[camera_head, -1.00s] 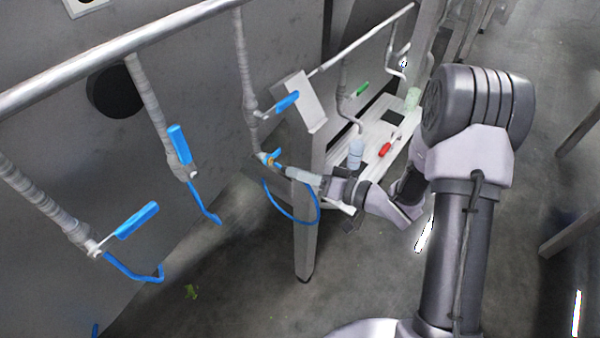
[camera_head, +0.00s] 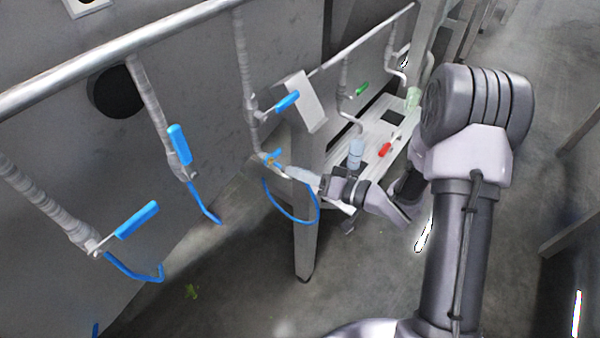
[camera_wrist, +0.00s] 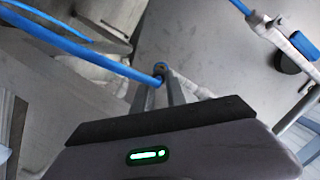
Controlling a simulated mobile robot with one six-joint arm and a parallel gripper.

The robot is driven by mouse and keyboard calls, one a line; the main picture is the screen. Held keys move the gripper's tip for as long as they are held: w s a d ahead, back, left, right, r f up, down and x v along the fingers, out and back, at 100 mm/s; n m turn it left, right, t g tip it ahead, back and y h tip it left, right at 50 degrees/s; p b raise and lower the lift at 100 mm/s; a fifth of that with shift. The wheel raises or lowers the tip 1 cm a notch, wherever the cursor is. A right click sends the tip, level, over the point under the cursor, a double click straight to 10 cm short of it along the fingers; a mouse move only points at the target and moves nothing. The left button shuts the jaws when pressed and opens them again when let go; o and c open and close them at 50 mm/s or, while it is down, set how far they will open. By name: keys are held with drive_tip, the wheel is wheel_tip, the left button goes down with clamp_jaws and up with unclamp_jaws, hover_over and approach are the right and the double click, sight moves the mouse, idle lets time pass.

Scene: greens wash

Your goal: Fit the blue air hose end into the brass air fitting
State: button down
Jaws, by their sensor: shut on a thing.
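The brass air fitting (camera_head: 271,161) is a small yellowish piece with a blue handle beside it, at the lower end of a grey pipe in the head view. My gripper (camera_head: 287,170) is just right of it, with its fingertips close to it. Contact cannot be told at this size. The blue air hose (camera_head: 291,217) hangs in a loop below the fitting and my gripper. In the wrist view, the blue hose (camera_wrist: 105,62) runs from the left to my fingertips (camera_wrist: 158,82), which are shut on its end. I cannot tell whether the hose end is inside the fitting.
A grey post (camera_head: 306,235) stands right beside and below my gripper. Other blue-handled valves (camera_head: 179,146) with short hoses hang at the left. A bottle (camera_head: 356,152) and a red item (camera_head: 385,149) are on the bench behind. The floor at lower left is mostly clear.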

drive_tip(key=shift+x, duration=1.25)
drive_tip(key=c, duration=1.5)
unclamp_jaws()
drive_tip(key=shift+w+r, duration=0.2)
drive_tip(key=shift+o, duration=1.1)
drive_tip(key=shift+w+a, duration=0.1)
